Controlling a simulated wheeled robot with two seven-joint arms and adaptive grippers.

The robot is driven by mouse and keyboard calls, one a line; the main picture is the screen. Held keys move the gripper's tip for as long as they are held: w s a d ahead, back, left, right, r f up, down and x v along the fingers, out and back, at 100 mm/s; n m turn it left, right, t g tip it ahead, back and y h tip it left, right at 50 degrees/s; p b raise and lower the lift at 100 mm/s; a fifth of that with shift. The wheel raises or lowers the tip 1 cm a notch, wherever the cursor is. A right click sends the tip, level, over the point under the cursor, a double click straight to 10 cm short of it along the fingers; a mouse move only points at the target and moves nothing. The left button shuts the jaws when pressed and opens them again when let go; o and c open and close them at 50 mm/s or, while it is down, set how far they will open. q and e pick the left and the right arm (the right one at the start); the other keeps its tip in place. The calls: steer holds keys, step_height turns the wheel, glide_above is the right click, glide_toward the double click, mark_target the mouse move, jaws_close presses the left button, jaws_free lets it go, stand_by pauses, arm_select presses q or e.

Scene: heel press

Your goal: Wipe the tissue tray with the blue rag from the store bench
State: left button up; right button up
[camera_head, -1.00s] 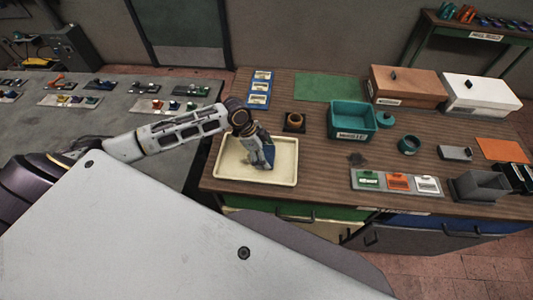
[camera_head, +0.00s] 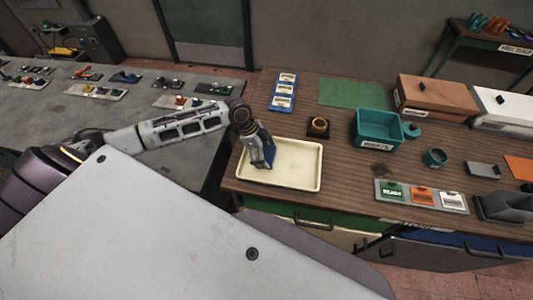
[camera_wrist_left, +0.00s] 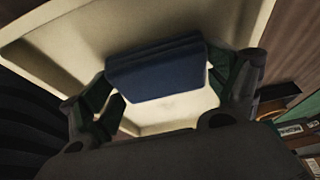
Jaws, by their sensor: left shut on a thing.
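The cream tray (camera_head: 300,180) lies near the front left of the wooden bench. My left gripper (camera_head: 262,158) points down over the left part of the tray and is shut on the blue rag (camera_head: 270,155). In the left wrist view, the folded blue rag (camera_wrist_left: 158,68) sits between the two fingers of my left gripper (camera_wrist_left: 160,90), with the tray's pale floor (camera_wrist_left: 80,45) behind it. I cannot tell whether the rag touches the tray floor. My right gripper is not in view.
A strip of green, orange and white labels (camera_head: 422,196) lies to the right. A green mat (camera_head: 353,93) and brown box (camera_head: 437,97) are farther back.

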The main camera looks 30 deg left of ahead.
arm_select(q)
steer(key=shift+s+a, duration=0.3)
steer(key=shift+a, duration=0.8)
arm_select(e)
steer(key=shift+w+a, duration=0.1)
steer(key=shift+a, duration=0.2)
arm_select(q)
steer(key=shift+d, duration=0.15)
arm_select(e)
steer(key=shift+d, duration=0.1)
